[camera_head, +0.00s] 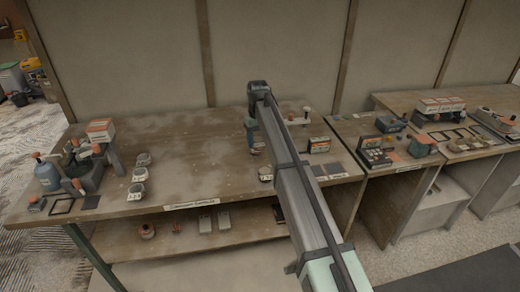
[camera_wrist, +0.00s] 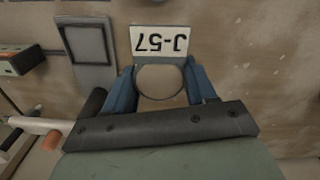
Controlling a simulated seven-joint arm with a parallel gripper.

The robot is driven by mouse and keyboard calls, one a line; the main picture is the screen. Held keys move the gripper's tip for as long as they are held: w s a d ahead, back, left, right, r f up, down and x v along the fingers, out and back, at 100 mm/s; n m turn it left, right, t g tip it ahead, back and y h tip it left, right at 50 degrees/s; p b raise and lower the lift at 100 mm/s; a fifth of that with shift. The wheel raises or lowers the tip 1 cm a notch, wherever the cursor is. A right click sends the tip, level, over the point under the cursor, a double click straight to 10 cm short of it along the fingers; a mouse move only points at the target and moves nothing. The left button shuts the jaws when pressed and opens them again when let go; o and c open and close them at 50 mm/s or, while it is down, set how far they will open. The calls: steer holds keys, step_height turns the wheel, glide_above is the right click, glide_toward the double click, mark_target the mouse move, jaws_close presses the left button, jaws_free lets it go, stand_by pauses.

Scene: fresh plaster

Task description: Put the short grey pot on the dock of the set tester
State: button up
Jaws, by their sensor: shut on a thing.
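My gripper (camera_wrist: 160,92) has blue fingers shut around the sides of a short round pot (camera_wrist: 160,82) in the wrist view. A pale tag reading J-57, upside down in the picture, shows beside the pot. In the head view my gripper (camera_head: 254,138) points down over the middle table, partly behind my arm. The pot's height above the table is hard to tell. Which thing is the set tester is unclear; a small dark box with an orange and white front (camera_head: 319,145) stands to the right of the gripper, with dark flat pads (camera_head: 327,170) in front.
Small round pots (camera_head: 140,173) stand in a column to the left; another pot (camera_head: 265,174) is close to my arm. The wrist view shows a framed grey plate (camera_wrist: 88,50). The table's centre-left is clear.

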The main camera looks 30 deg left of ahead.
steer(key=w+d+r+m, duration=0.1)
steer(key=w+d+r, duration=0.2)
steer(key=w+d, duration=0.6)
steer(key=shift+w+a+f, duration=0.15)
steer(key=shift+f, duration=1.6)
steer(key=shift+w+a+f, duration=0.2)
steer(key=shift+f, duration=1.55)
steer(key=shift+w+a+f, duration=0.15)
steer(key=shift+f, duration=1.6)
steer(key=o, duration=0.6)
steer(key=shift+f, duration=0.15)
steer(key=o, duration=0.5)
step_height(320, 180, up, 12)
steer(key=shift+r, duration=0.2)
